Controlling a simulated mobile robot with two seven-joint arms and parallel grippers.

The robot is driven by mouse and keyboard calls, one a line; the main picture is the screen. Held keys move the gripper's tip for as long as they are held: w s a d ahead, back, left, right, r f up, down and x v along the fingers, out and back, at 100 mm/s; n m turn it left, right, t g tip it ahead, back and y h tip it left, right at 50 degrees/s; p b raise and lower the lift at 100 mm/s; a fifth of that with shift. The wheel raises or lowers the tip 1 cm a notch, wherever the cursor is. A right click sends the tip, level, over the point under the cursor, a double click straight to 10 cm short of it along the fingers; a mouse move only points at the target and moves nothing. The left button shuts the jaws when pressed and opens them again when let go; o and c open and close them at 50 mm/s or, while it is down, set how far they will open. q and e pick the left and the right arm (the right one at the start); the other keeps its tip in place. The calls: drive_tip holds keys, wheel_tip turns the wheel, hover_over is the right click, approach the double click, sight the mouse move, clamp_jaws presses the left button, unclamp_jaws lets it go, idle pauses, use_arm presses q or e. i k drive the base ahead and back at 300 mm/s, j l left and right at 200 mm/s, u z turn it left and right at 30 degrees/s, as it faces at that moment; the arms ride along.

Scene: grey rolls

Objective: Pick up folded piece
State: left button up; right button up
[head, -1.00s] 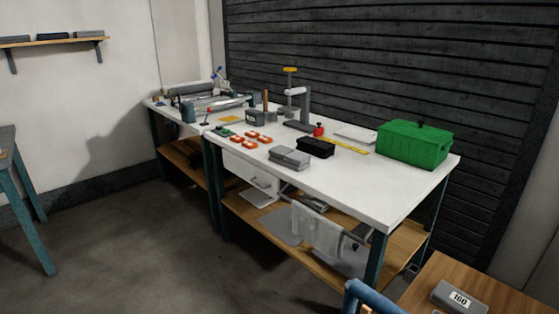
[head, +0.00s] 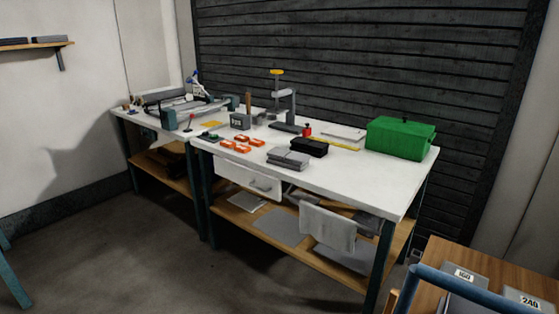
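A grey stack that looks like folded cloth or sheets (head: 288,159) lies flat near the front edge of the white workbench (head: 345,178). It may be the folded piece; I cannot tell for sure. A light grey cloth (head: 328,227) hangs folded over a rail under the bench's front edge. Neither of my grippers shows in the head view.
On the bench are a black box (head: 309,148), a green toolbox (head: 400,138), orange pieces (head: 242,142) and a grey stand (head: 287,108). A wooden surface with grey items labelled 160 (head: 463,276) and 240 (head: 523,300), crossed by a blue bar (head: 470,290), is bottom right. Floor at left is open.

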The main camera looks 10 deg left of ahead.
sight(297, 162)
drive_tip(key=j, duration=0.45)
drive_tip(key=i+j+z, duration=0.1)
drive_tip(key=j, duration=0.35)
drive_tip(key=i+j, duration=0.15)
drive_tip(key=j, duration=0.15)
drive_tip(key=i+j, duration=0.1)
drive_tip(key=j, duration=0.2)
drive_tip(key=i+j+z, duration=0.1)
drive_tip(key=i+j, duration=0.35)
drive_tip(key=j, duration=0.15)
drive_tip(key=i+j+z, duration=0.15)
drive_tip(key=i+j, duration=0.2)
drive_tip(key=j, duration=0.1)
